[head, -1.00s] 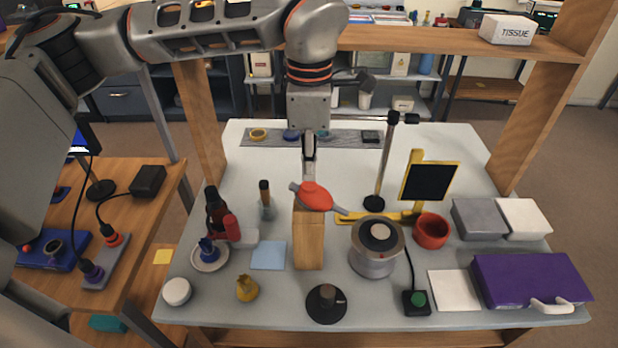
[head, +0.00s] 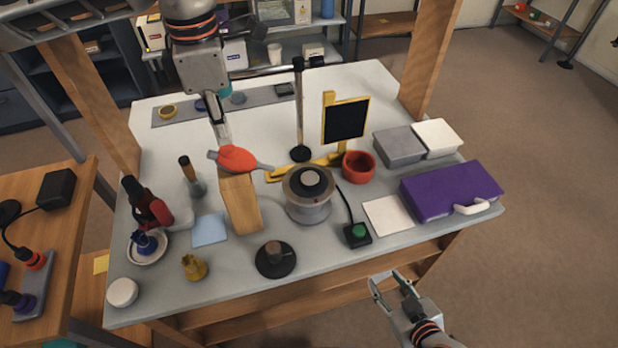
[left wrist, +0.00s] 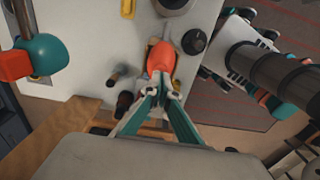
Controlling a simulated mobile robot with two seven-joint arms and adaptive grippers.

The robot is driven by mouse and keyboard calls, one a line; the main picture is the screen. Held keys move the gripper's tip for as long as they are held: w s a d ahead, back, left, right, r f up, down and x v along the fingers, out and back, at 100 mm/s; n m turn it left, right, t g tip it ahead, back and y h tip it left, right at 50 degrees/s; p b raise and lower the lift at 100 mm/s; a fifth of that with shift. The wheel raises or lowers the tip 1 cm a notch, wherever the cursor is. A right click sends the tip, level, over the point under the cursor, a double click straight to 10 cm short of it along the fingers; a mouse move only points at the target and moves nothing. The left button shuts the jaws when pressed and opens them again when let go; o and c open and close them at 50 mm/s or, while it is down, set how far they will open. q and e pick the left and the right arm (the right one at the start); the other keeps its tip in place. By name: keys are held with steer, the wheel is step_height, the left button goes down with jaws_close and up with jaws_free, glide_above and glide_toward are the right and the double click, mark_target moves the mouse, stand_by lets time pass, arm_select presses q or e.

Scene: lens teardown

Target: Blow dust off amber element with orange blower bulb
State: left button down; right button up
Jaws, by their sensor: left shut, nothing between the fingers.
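The orange blower bulb (head: 236,158) lies across the top of an upright wooden block (head: 241,205), its grey ends sticking out at both sides. My left gripper (head: 225,138) points down just behind the bulb, shut with nothing in it; whether it touches the bulb I cannot tell. In the left wrist view the bulb (left wrist: 160,57) shows just past the closed teal fingertips (left wrist: 161,82). A small amber-coloured disc (head: 168,111), which looks like the amber element, lies on the grey strip (head: 262,98) at the back left. My right gripper (head: 391,282) is open and empty, in front of the table.
A thin black stand (head: 299,110), a yellow stand with a black panel (head: 345,121) and a round metal device (head: 307,208) stand right of the block. A red bowl (head: 358,167) and purple case (head: 452,190) are farther right. The white back area is mostly clear.

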mark_target(227, 149)
arm_select(q)
steer(key=shift+f, duration=0.15)
steer(key=shift+f+b, duration=0.35)
steer(key=shift+f, duration=0.1)
steer(key=shift+f+b, duration=0.55)
steer(key=shift+f, duration=0.55)
steer(key=shift+r, duration=0.1)
steer(key=shift+r+p, duration=1.3)
steer(key=shift+r, duration=0.35)
